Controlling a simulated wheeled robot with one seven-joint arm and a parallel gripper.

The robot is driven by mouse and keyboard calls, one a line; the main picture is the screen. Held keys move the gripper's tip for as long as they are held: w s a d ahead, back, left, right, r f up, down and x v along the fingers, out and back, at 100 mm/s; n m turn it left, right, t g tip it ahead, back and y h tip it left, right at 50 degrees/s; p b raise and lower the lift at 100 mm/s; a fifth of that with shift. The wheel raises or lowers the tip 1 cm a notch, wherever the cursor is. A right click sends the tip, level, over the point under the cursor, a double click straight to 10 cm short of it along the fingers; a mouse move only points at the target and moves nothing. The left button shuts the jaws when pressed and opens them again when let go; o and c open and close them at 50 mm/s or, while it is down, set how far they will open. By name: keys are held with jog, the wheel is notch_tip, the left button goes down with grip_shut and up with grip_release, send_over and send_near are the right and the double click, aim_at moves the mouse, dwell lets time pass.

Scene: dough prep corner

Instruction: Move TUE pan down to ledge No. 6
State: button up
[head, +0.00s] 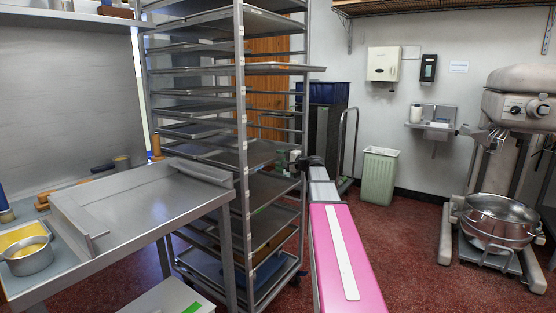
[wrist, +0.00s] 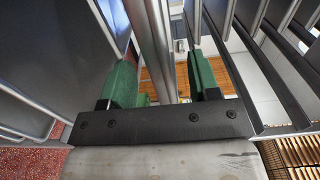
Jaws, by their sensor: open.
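The tall metal rack (head: 241,120) stands in the middle of the head view and holds several grey pans on its ledges. One upper pan (head: 292,69) sticks out toward the right. I cannot read a TUE mark or ledge numbers, so I cannot tell which pan or ledge is meant. My gripper (head: 312,162) is at the rack's right side at mid height. In the wrist view its green fingers are apart, and my gripper (wrist: 162,70) holds nothing. A metal upright (wrist: 160,35) shows between or just beyond the fingers; I cannot tell which.
A green bin (head: 379,176) is by the back wall. A mixer (head: 515,110) with a bowl stands at right. Red floor is clear between.

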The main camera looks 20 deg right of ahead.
jog(key=v, duration=0.5)
jog(key=shift+s+d, duration=0.15)
dwell(0.9)
